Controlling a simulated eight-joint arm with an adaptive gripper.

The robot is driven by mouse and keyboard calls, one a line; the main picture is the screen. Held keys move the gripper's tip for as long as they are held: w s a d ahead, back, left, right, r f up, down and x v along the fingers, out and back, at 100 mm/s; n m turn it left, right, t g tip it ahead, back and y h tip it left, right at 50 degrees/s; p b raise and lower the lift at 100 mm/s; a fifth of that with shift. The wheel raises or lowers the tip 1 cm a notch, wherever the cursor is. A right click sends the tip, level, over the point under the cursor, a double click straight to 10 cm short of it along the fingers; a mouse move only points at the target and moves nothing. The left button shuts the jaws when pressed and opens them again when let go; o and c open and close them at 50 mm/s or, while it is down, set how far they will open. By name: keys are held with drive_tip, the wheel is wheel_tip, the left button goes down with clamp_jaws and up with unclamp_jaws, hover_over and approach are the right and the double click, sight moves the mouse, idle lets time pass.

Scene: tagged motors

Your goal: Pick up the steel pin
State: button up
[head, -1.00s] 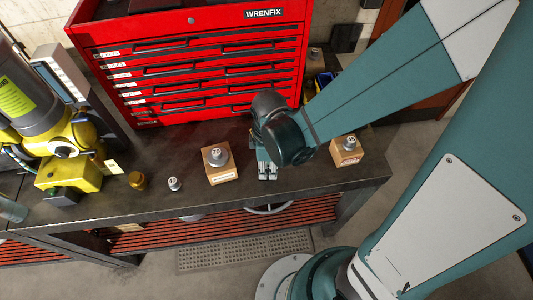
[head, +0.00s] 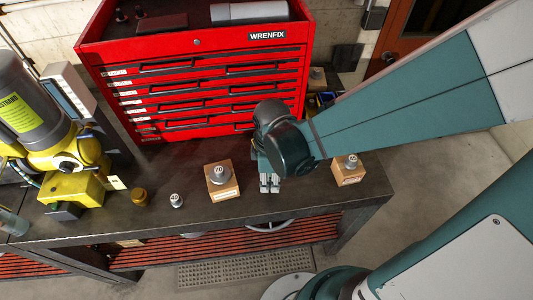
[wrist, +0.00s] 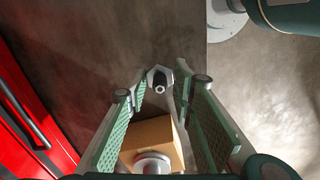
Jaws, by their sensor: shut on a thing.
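My gripper (head: 269,184) points down over the workbench, just right of the cardboard box (head: 221,188) with a round metal weight (head: 219,172) marked 70. In the wrist view my gripper (wrist: 162,82) is shut on a small grey metal piece (wrist: 160,88) with a dark middle, seen nearly end-on between the fingertips. It looks like the steel pin, but its length cannot be seen. In the head view the fingers hide it. The cardboard box also shows low between the fingers in the wrist view (wrist: 160,133).
A second cardboard box (head: 348,175) with a weight stands right of my gripper. A small weight (head: 176,200) and a brass-coloured piece (head: 139,197) stand to the left. The red tool cabinet (head: 190,85) is behind, and a yellow machine (head: 75,188) is at far left.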

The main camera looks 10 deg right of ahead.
sight(270, 178)
drive_tip(key=shift+r+p, duration=0.45)
drive_tip(key=shift+r, duration=2.55)
